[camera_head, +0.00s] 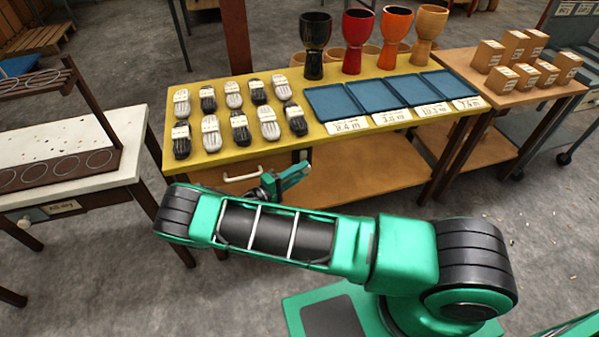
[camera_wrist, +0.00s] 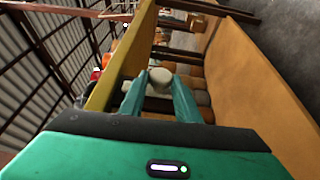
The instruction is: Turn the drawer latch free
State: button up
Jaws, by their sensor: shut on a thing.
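The drawer (camera_head: 228,186) sits under the left end of the yellow table, with a pale bar handle (camera_head: 243,176) on its front. My gripper (camera_head: 298,172) is at the table's front, just right of the drawer handle. In the wrist view my gripper (camera_wrist: 160,88) has its two green fingers on either side of a cream, rounded knob that looks like the latch (camera_wrist: 160,75), and it is shut on it. In the head view the latch is hidden behind the fingers. How far it is turned cannot be told.
The yellow table (camera_head: 330,88) holds several black and white labelled items, blue trays (camera_head: 338,102) and goblet drums (camera_head: 359,40). An orange lower shelf (camera_head: 350,172) lies below it. A white-topped table (camera_head: 125,125) stands left, and a small table with boxes (camera_head: 500,80) stands right.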

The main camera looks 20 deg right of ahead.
jog(key=o, duration=1)
jog(key=shift+f, duration=0.25)
jog(key=shift+o, duration=0.2)
jog(key=shift+r, duration=0.1)
jog(key=shift+a, duration=0.15)
jog(key=v, duration=1)
jog(key=shift+a, duration=0.3)
jog(key=shift+s, duration=0.15)
